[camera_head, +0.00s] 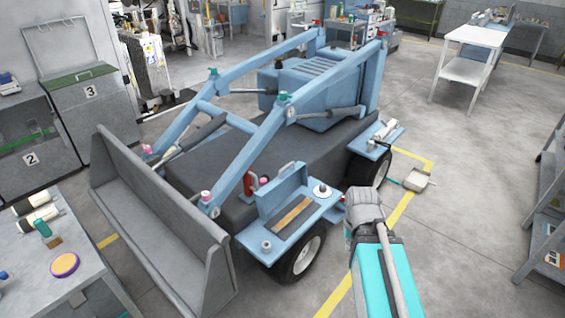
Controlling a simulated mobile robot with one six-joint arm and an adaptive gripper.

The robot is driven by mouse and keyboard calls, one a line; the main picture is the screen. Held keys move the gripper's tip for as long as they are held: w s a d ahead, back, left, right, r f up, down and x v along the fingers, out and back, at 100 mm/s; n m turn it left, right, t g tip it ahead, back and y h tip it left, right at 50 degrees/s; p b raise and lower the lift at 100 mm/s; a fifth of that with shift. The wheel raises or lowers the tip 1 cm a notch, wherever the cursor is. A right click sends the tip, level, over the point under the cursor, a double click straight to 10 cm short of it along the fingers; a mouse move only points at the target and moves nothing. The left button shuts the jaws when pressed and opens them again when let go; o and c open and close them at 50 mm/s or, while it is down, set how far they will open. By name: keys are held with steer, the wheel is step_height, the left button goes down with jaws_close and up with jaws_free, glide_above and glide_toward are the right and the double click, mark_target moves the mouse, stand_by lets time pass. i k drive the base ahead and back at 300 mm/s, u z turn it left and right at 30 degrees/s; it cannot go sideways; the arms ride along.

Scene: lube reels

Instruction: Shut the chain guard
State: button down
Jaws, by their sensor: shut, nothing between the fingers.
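The chain guard (282,190) is a light blue panel with a small handle on its top edge. It stands up, open, along the inner side of a blue side platform (325,209) on the loader. In front of it the long slot (292,214) is uncovered and shows a brown-orange strip. My arm, teal with a grey joint, rises from the bottom right of the platform, apart from the guard. My gripper cannot be made out in this view.
The loader's grey bucket (160,220) and blue lift arms (262,142) stand left of and above the guard. A round white-rimmed fitting (322,191) and a small knob (266,246) sit on the platform. A workbench (75,255) is at left.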

mark_target(273, 193)
steer(key=i, duration=1)
